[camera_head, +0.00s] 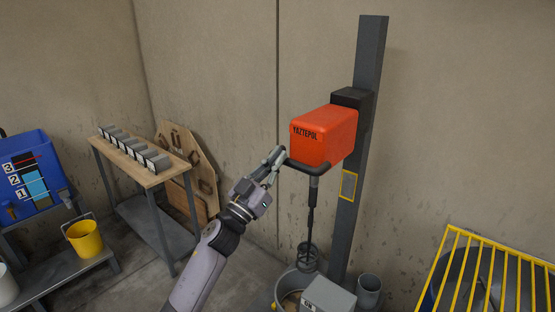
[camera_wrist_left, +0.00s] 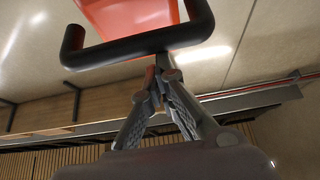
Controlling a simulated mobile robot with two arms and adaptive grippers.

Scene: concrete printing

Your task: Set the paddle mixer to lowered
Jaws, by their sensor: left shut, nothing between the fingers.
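The paddle mixer has an orange-red motor head (camera_head: 323,138) on a dark upright post (camera_head: 362,120). A black handle bar (camera_head: 305,167) runs across its lower front. Its shaft (camera_head: 311,205) hangs down to a round paddle (camera_head: 308,256) at the mouth of a grey bucket (camera_head: 288,282). My left gripper (camera_head: 275,158) is at the left end of the handle. In the left wrist view its fingers (camera_wrist_left: 158,75) meet at the tips, empty, close to the handle bar (camera_wrist_left: 140,46); I cannot tell whether they touch it. My right gripper is out of view.
A grey box (camera_head: 328,296) stands before the bucket. A yellow barred guard (camera_head: 500,258) is at the right. A wooden-topped table (camera_head: 140,165) with several grey blocks, a blue tank (camera_head: 45,195) and a yellow bucket (camera_head: 84,240) are at the left.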

